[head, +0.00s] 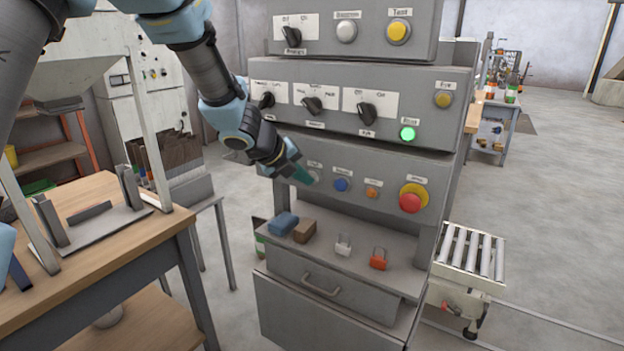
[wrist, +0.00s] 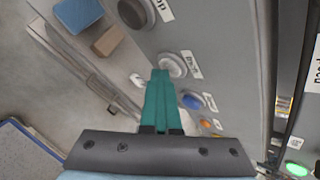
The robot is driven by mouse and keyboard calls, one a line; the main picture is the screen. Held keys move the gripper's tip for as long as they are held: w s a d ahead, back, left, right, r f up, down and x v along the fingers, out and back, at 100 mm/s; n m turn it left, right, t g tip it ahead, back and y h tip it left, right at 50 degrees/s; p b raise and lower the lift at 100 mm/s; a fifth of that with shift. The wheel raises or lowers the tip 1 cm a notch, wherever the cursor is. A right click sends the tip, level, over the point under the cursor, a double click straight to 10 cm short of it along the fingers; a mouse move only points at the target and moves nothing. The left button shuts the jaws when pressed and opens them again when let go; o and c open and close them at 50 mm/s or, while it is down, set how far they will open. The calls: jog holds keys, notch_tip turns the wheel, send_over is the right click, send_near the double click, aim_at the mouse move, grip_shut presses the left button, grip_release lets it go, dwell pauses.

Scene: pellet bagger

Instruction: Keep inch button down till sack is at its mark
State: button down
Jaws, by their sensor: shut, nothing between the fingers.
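My gripper (head: 302,175) is shut and empty, its teal fingers pointing at the lower row of buttons on the grey control cabinet (head: 270,150). In the wrist view the fingertips (wrist: 160,76) lie at the edge of a pale grey-white button (wrist: 172,64). I cannot tell whether they touch or press it. Its label is too blurred to read surely, so I cannot confirm it is the inch button. In the head view the gripper mostly hides that button. No sack at a mark is clearly visible in either view.
Beside the pale button are a blue button (head: 342,184), an orange one (head: 372,192) and a red stop-style knob (head: 411,202) on yellow. A green lamp (head: 407,133) is lit. A shelf below holds blue and brown blocks. A wooden table (head: 90,250) stands left, a roller conveyor (head: 470,250) right.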

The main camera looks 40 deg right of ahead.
jog(key=shift+a, duration=0.1)
jog(key=shift+s+a+b, duration=0.25)
jog(key=shift+a+b, duration=0.15)
jog(key=shift+a, duration=0.35)
jog(key=shift+s+a+b, duration=0.2)
jog(key=shift+a+b, duration=0.1)
jog(key=shift+a, duration=0.5)
jog(key=shift+s+a+b, duration=0.25)
jog(key=shift+a+b, duration=0.05)
jog(key=shift+a, duration=0.55)
jog(key=shift+s+a+b, duration=0.2)
jog(key=shift+a+b, duration=0.1)
jog(key=shift+a, duration=0.5)
